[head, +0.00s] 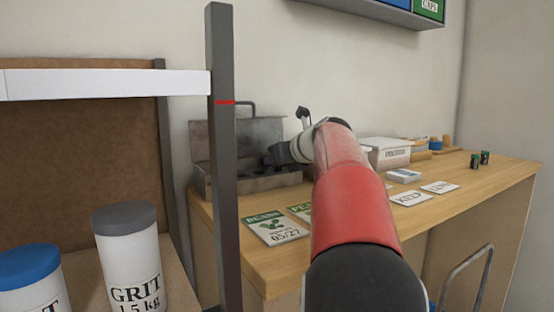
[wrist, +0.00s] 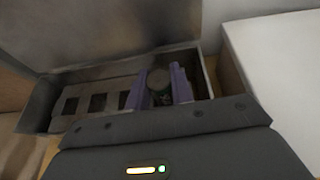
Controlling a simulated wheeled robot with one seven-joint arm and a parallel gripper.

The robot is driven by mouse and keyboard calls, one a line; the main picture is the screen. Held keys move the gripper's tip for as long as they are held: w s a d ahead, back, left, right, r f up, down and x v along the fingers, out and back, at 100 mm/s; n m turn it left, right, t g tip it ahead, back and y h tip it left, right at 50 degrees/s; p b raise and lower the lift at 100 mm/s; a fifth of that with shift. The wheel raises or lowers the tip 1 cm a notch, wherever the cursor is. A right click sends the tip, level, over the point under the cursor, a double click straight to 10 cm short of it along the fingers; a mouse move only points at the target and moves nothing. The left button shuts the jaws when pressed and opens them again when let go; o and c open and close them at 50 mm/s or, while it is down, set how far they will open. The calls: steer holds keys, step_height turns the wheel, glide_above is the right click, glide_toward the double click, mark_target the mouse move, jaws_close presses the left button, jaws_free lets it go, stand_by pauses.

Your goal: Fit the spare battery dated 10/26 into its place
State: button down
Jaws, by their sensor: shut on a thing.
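My gripper (wrist: 159,92) is shut on a dark cylindrical battery with a greyish round end (wrist: 160,76), held between its two purple fingers. The date on it cannot be read. The fingers are over or inside the open metal box (wrist: 32,122), right of a row of dark square slots (wrist: 97,102); whether the battery touches the box's bottom cannot be told. In the head view the grey metal box (head: 203,183) stands on the bench with its lid raised, and my gripper (head: 272,157) reaches to it from the right. The battery is not visible there.
Two small dark batteries (head: 479,159) stand at the bench's right. Seed packets (head: 274,228), white cards (head: 439,187) and a white lidded box (head: 388,152) lie on the wooden bench (head: 470,205). A dark shelf post (head: 222,170) and grit tubs (head: 130,255) are left.

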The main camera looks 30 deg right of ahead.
steer(key=shift+f, duration=0.7)
stand_by(0.7)
steer(key=shift+f, duration=0.3)
steer(key=c, duration=1.1)
jaws_free()
steer(key=shift+d+f, duration=0.1)
steer(key=shift+c, duration=0.2)
steer(key=v, duration=0.8)
steer(key=shift+d+r, duration=0.1)
steer(key=shift+r, duration=0.4)
